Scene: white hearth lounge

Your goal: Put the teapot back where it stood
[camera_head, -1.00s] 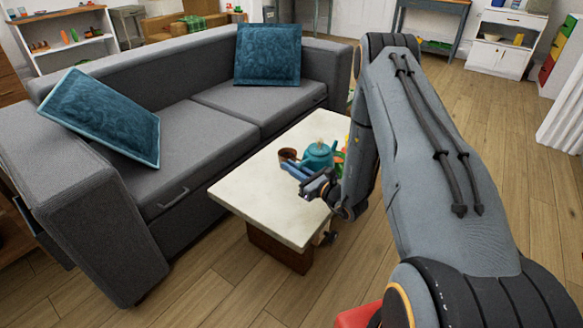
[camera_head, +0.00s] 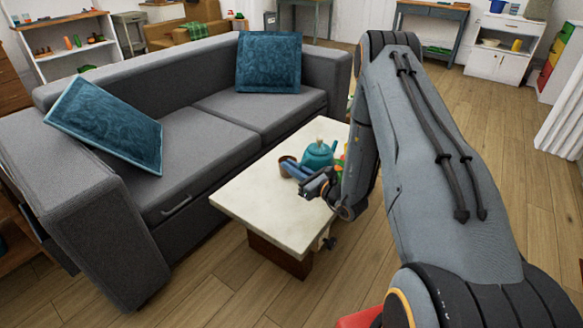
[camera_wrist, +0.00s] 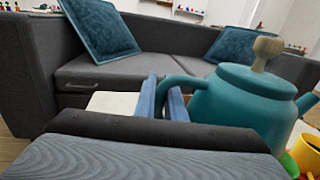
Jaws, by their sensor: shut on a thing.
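The teal teapot (camera_head: 318,155), with a pale wooden knob on its lid, is over the far right part of the white-topped table (camera_head: 262,211). In the wrist view the teapot (camera_wrist: 240,105) fills the right side, upright. My gripper (camera_head: 303,172) is shut on the teapot's handle, at its left side; the blue fingers show in the wrist view (camera_wrist: 162,100). The teapot's underside is hidden, so a gap beneath it cannot be seen directly.
A yellow cup (camera_wrist: 306,154) and something green (camera_wrist: 289,165) are close to the teapot's right. The grey sofa (camera_head: 200,135) lies behind the table. The table's front left part is clear.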

